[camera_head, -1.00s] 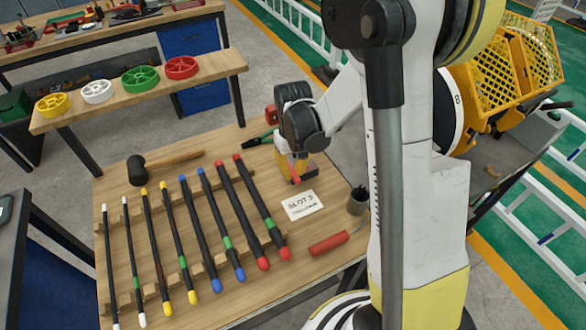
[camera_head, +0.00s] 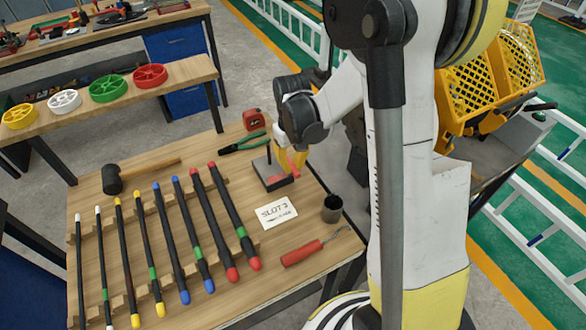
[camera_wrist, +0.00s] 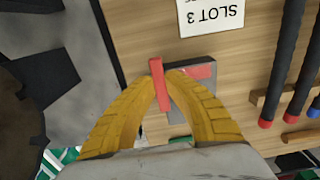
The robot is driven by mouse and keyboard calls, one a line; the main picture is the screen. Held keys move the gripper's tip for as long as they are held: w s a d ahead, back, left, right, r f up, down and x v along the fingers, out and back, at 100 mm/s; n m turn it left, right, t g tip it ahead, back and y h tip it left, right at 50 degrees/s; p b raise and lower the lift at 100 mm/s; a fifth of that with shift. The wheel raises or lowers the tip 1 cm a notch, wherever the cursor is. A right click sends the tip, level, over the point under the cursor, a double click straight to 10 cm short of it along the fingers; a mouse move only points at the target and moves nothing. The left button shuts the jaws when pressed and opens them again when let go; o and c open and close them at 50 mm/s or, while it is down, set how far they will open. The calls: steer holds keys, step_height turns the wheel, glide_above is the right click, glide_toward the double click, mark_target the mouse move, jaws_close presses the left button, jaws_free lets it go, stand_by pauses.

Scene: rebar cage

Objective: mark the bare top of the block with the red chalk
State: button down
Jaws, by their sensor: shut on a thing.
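The block (camera_head: 265,169) is a low grey slab lying on the wooden table, left of my gripper (camera_head: 293,164) in the head view. My yellow fingers are shut on the red chalk (camera_wrist: 160,86), a thin red stick. In the wrist view, the fingertips (camera_wrist: 167,76) and chalk lie over the left edge of the block (camera_wrist: 180,115). A red patch (camera_wrist: 201,72) shows on part of the block's top; the rest looks grey. I cannot tell whether the chalk touches the block.
Green-handled pliers (camera_head: 242,143) and a red tape measure (camera_head: 255,119) lie behind. Several dark bars (camera_head: 181,235) and a mallet (camera_head: 113,179) are to the left.

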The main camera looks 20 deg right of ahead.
steer(key=shift+s+a+r+p, duration=0.1)
steer(key=shift+a+r+p, duration=0.15)
steer(key=shift+r, duration=0.35)
steer(key=shift+a+r+p, duration=0.1)
steer(key=shift+r+p, duration=0.15)
steer(key=shift+r, duration=0.35)
steer(key=shift+d+r+p, duration=0.1)
steer(key=shift+r+p, duration=0.4)
steer(key=shift+r, duration=0.2)
steer(key=shift+r+p, duration=0.95)
steer(key=shift+r, duration=0.6)
